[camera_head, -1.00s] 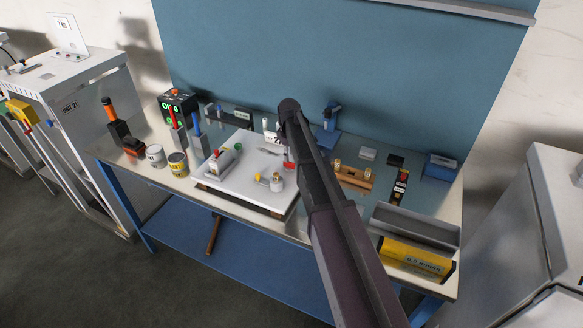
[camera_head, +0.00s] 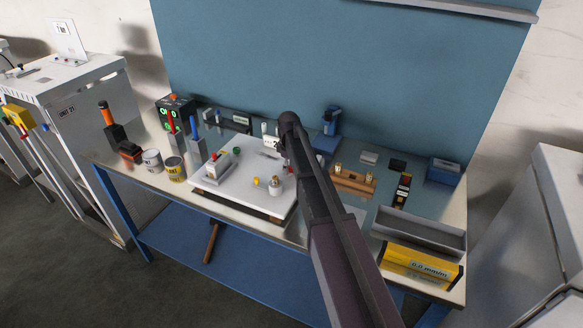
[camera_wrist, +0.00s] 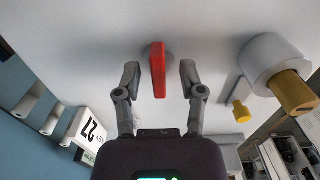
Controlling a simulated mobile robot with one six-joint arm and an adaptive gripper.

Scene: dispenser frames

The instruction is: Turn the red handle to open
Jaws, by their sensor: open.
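The red handle (camera_wrist: 158,70) stands out from a pale board surface in the wrist view, as a narrow upright bar. My gripper (camera_wrist: 159,78) is open, with one finger on each side of the handle. Gaps show between the fingers and the handle, so they look apart from it. In the head view my dark arm crosses the white board (camera_head: 232,197) and hides the handle and most of the gripper.
A yellow knob (camera_wrist: 241,112) and a pale cylinder with a yellow end (camera_wrist: 275,62) stand right of the gripper in the wrist view. Paint cans (camera_head: 174,170) and a yellow box (camera_head: 420,264) stand on the bench.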

